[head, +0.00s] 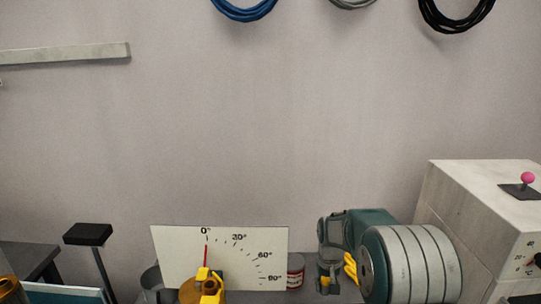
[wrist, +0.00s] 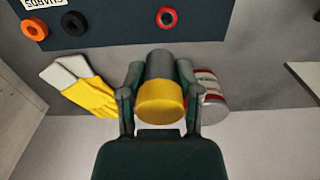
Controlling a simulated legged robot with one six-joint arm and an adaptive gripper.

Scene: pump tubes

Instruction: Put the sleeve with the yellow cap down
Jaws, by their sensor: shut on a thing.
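The sleeve (wrist: 160,66) is a grey cylinder with a yellow cap (wrist: 160,101). In the wrist view it sits between the two dark fingers of my gripper (wrist: 160,76), which are shut on its sides. The cap is on the end nearer the wrist camera. In the head view my gripper (head: 326,268) is low, right of centre, with a small yellow patch at its lower end; the sleeve itself is hard to make out there. I cannot tell whether the sleeve touches the surface below.
Yellow-and-grey gloves (wrist: 84,89) and a red-and-white can (wrist: 210,90) lie close on either side. A dark panel (wrist: 110,28) bears orange, black and red rings. In the head view an angle board (head: 180,246) stands left and a pale box (head: 480,205) right.

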